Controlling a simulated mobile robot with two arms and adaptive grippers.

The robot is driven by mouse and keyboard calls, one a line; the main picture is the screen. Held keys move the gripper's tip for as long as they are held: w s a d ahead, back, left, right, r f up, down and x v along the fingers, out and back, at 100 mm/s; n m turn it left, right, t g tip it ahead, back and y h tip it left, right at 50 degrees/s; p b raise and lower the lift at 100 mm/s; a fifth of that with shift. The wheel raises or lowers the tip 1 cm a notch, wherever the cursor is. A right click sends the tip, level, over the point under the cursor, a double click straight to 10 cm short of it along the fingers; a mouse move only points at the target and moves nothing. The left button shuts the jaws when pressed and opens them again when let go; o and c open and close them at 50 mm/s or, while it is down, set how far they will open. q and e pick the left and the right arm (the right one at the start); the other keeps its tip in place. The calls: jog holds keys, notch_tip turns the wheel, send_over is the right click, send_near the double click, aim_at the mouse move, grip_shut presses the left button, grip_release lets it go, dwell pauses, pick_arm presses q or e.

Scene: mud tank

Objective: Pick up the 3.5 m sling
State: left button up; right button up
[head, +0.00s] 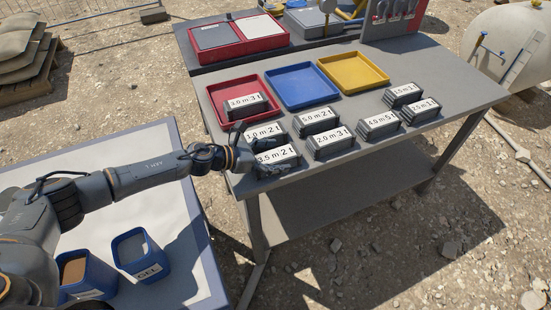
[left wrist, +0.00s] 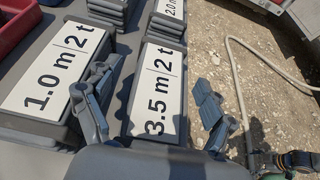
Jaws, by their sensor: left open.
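The 3.5 m sling (head: 276,156) is a dark stacked block with a white label reading 3.5 m 2 t. It lies at the near left edge of the grey table in the head view. In the left wrist view the same sling (left wrist: 159,92) shows its label between the two fingers. My left gripper (head: 256,150) is open at this sling. In the left wrist view the left gripper (left wrist: 157,78) has one finger on each side of the sling, the left one in the gap beside the 1.0 m 2 t sling (left wrist: 54,70). Contact cannot be told.
Several other labelled slings stand close by, including the 5.0 m 2 t sling (head: 316,118). One sits in the red tray (head: 223,91). The blue tray (head: 306,103) and yellow tray (head: 353,87) are empty. The grey table (head: 437,68) has bare room at right.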

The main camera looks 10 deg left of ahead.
pick_arm(q)
jog(key=shift+r, duration=0.1)
jog(key=c, duration=1.5)
jog(key=shift+c, duration=0.2)
